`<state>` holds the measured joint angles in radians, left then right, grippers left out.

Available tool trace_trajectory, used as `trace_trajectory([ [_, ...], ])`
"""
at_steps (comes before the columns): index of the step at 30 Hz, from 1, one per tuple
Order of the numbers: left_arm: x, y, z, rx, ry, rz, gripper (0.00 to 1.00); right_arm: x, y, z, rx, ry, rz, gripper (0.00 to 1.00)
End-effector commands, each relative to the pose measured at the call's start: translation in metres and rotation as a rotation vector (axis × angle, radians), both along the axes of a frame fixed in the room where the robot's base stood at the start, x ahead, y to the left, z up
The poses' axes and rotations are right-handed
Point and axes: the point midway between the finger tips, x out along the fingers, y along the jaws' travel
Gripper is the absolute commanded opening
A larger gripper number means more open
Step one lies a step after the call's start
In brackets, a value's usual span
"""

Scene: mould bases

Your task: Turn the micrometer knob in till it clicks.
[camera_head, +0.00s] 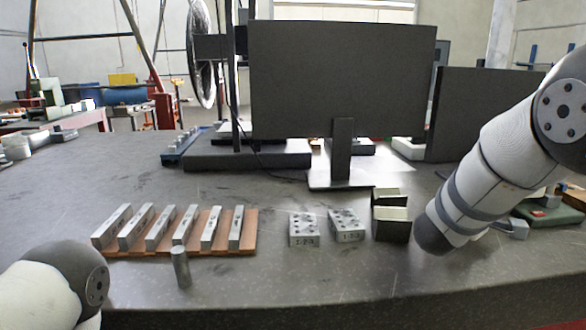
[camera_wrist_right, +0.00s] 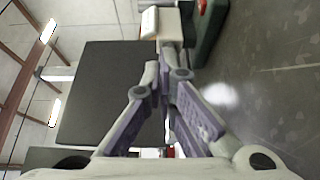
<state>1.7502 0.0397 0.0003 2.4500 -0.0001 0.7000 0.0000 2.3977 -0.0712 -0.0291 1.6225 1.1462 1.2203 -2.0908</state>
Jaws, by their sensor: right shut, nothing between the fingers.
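I cannot clearly make out a micrometer or its knob in either view. A green-based device (camera_head: 548,213) with a red spot lies at the right of the bench, partly behind my right arm, and I cannot tell whether it belongs to the micrometer. In the right wrist view, a green body (camera_wrist_right: 209,30) with a red spot stands at the top, beside a pale block (camera_wrist_right: 166,22). My right gripper (camera_wrist_right: 168,72) points toward them, its fingers together and nothing seen between them. In the head view the right gripper is hidden or out of frame. My left gripper is out of view.
Several steel bars lie on a brown board (camera_head: 250,249). A steel cylinder (camera_head: 181,268) stands in front. Two drilled blocks (camera_head: 304,230) (camera_head: 346,225) and dark pale-topped boxes (camera_head: 391,224) stand mid-bench. A monitor (camera_head: 340,80) stands behind. The bench front is mostly clear.

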Motion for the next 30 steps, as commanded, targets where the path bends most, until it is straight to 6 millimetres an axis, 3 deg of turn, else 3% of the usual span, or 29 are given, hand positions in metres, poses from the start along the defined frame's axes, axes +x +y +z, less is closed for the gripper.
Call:
trace_trajectory([
  [6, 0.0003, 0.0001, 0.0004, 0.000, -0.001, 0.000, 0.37, 0.0005, -0.0096, 0.0006, -0.001, -0.001, 0.000, 0.00],
  [30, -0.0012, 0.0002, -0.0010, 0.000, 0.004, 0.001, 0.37, 0.0031, -0.0090, -0.0018, 0.000, 0.000, 0.001, 0.00],
])
